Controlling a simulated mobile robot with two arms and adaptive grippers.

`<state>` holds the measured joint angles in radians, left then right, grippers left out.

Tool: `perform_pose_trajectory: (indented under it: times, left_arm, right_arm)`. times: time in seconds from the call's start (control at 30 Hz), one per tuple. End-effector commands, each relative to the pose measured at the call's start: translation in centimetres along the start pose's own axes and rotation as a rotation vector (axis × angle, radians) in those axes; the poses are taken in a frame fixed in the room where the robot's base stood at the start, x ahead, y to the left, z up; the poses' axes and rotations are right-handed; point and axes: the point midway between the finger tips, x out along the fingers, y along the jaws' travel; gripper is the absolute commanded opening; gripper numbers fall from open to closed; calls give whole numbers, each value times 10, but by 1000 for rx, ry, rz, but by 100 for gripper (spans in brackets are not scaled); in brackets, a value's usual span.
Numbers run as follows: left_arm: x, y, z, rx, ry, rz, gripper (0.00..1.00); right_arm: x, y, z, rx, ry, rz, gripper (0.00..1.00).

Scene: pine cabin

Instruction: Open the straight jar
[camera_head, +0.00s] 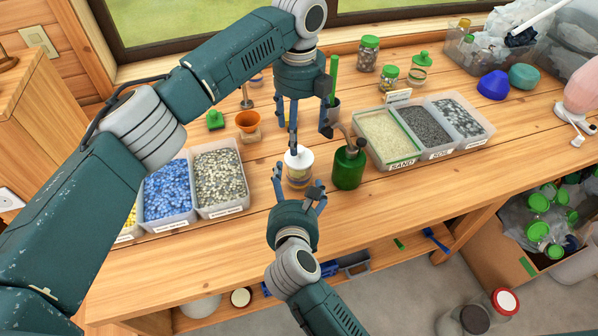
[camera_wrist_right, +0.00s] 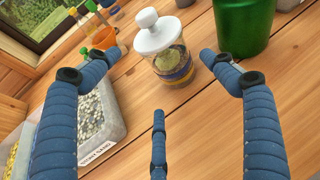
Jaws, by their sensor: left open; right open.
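The straight jar (camera_head: 298,174) stands upright on the bench, clear-walled with layered contents. In the right wrist view the jar (camera_wrist_right: 176,66) shows blue and yellow bands, and its white lid (camera_wrist_right: 155,34) with a round knob sits on top. My left gripper (camera_head: 300,138) is open, pointing down above the lid; one finger hides part of the lid, and contact cannot be told. My right gripper (camera_head: 298,190) is open at the jar's near side, with a finger to either side and a third finger low in front, apart from the jar in the wrist view.
A green can (camera_head: 348,170) stands close to the right of the jar. Bins of blue and mixed gravel (camera_head: 219,178) lie to the left. A tray of sand (camera_head: 388,140) and dark gravel is at the right. An orange funnel (camera_head: 248,121) stands behind-left. Bench in front is clear.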

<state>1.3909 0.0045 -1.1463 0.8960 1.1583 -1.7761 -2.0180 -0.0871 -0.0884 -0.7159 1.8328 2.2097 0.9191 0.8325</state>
Motion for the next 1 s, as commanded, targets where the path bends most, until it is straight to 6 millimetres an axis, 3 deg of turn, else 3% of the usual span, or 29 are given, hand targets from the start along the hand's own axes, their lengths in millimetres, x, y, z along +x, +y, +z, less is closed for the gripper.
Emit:
perform_pose_trajectory:
  times: [0.2,0.4,0.8,1.0]
  left_arm:
    - [0,0,0,0,0,0,74]
    - [0,0,0,0,0,0,74]
    - [0,0,0,0,0,0,74]
    - [0,0,0,0,0,0,74]
  right_arm:
    - [41,-1,1,-2,-2,-1,83]
    - [63,0,0,-1,-1,1,83]
    - [70,0,0,0,0,1,83]
    - [70,0,0,0,0,1,43]
